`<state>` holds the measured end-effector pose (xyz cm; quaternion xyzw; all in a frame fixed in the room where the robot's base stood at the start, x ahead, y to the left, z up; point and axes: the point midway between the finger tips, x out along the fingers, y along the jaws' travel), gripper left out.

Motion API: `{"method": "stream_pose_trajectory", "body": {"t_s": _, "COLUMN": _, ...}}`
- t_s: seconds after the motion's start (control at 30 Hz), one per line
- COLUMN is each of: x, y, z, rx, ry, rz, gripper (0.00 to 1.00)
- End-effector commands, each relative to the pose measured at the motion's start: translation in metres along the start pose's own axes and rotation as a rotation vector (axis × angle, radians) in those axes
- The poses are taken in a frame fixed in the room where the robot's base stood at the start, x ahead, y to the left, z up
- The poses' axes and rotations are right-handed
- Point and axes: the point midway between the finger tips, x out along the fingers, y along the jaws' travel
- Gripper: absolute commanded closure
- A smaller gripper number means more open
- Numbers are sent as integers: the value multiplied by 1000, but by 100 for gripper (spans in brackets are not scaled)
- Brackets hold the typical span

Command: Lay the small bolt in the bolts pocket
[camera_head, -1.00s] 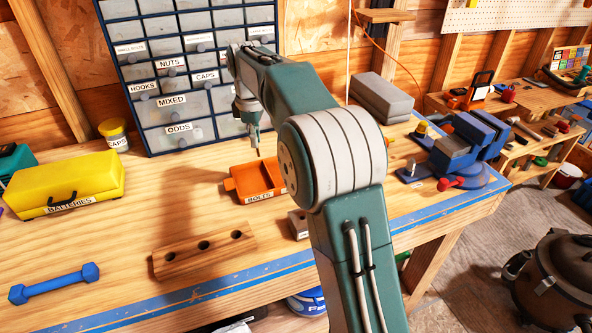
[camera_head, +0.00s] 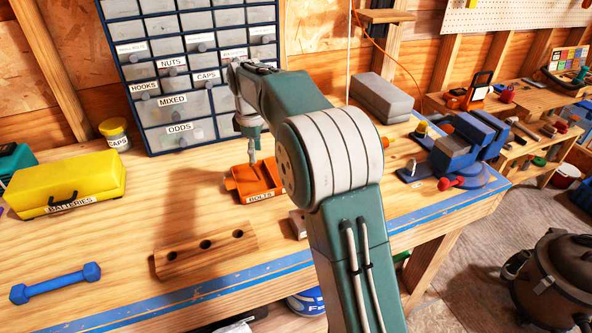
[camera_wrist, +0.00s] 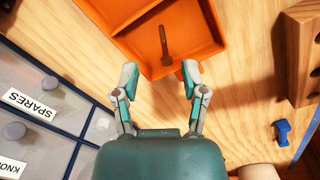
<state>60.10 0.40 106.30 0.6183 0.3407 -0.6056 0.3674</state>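The small bolt (camera_wrist: 165,46) is a thin brownish piece in the orange tray (camera_wrist: 205,48), in the wrist view. It appears to lie on the floor of the larger visible compartment, clear of the divider. My gripper (camera_wrist: 160,73) is open, its two fingers apart, with the bolt just beyond and between the tips. In the head view the orange tray (camera_head: 270,190) has a BOLTS label (camera_head: 261,197) on its front, and my gripper (camera_head: 252,152) points down over its back part. The bolt cannot be made out there, and my arm hides the tray's right side.
A wooden block with holes (camera_head: 205,251) lies in front of the tray. A labelled drawer cabinet (camera_head: 180,105) stands behind. A yellow BATTERIES box (camera_head: 65,183) and a blue dumbbell (camera_head: 55,283) are left. A blue vise (camera_head: 465,145) is right. The bench left of the tray is clear.

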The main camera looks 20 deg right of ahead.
Motion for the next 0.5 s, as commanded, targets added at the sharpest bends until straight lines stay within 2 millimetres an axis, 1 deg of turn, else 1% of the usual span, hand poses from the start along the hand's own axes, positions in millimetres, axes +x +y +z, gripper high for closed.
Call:
{"method": "stream_pose_trajectory", "body": {"t_s": 0.13, "x": -1, "y": 1, "z": 1, "rx": 0, "ry": 1, "rz": 0, "gripper": 44}}
{"method": "stream_pose_trajectory", "body": {"t_s": 0.23, "x": -8, "y": 1, "z": 0, "rx": 0, "ry": 2, "rz": 2, "gripper": 44}}
{"method": "stream_pose_trajectory", "body": {"t_s": 0.37, "x": -30, "y": 1, "z": 0, "rx": 0, "ry": 3, "rz": 4, "gripper": 44}}
{"method": "stream_pose_trajectory", "body": {"t_s": 0.5, "x": -60, "y": 1, "z": -1, "rx": 0, "ry": 2, "rz": 4, "gripper": 44}}
